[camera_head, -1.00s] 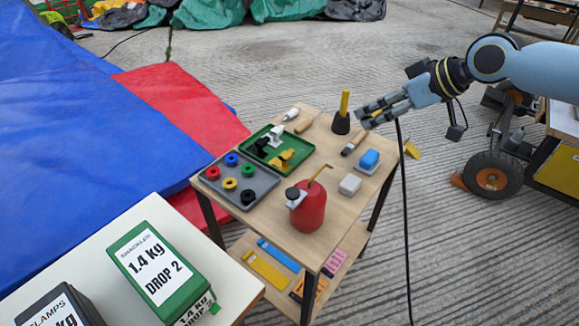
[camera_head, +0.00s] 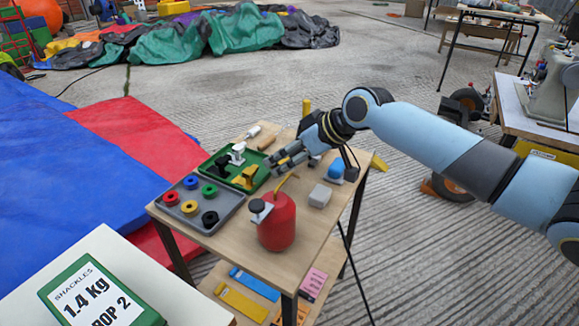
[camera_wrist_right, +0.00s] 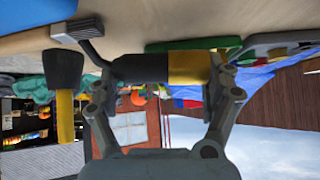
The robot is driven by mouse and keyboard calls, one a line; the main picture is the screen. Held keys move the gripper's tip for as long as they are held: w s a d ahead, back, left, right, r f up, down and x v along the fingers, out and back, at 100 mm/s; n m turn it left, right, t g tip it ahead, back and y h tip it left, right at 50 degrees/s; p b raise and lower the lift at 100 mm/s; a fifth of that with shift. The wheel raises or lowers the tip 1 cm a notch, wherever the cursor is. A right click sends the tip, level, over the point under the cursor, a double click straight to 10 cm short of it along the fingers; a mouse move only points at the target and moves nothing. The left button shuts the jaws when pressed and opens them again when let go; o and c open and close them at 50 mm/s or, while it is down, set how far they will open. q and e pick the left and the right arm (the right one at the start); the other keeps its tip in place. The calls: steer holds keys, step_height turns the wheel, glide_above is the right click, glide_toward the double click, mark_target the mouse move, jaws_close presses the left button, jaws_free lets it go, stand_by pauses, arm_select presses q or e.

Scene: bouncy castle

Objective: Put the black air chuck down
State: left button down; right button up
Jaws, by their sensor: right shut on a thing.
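My right gripper (camera_head: 285,163) is over the small wooden table, just right of the green tray. In the right wrist view the right gripper (camera_wrist_right: 160,85) is shut on the black air chuck (camera_wrist_right: 140,68). The chuck has a black body, a yellow section and a bent black neck. In the head view the fingers mostly hide it. A thin black hose (camera_head: 354,262) hangs down past the table's right side. The wooden tabletop (camera_head: 258,258) fills the top of the upside-down wrist view. I cannot tell whether the chuck touches it. My left gripper is not in view.
The green tray (camera_head: 206,167) holds black, white and yellow pieces. A grey tray (camera_head: 232,209) holds several coloured rings. A red can (camera_head: 277,224) stands close in front of my gripper. A pale block (camera_head: 320,196) and a blue-topped item (camera_head: 336,169) lie to the right.

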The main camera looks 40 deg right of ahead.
step_height(320, 180, down, 2)
steer(key=shift+f+b, duration=0.25)
steer(key=shift+b, duration=0.1)
steer(key=shift+r, duration=0.15)
steer(key=o, duration=1.2)
steer(key=shift+c, duration=0.2)
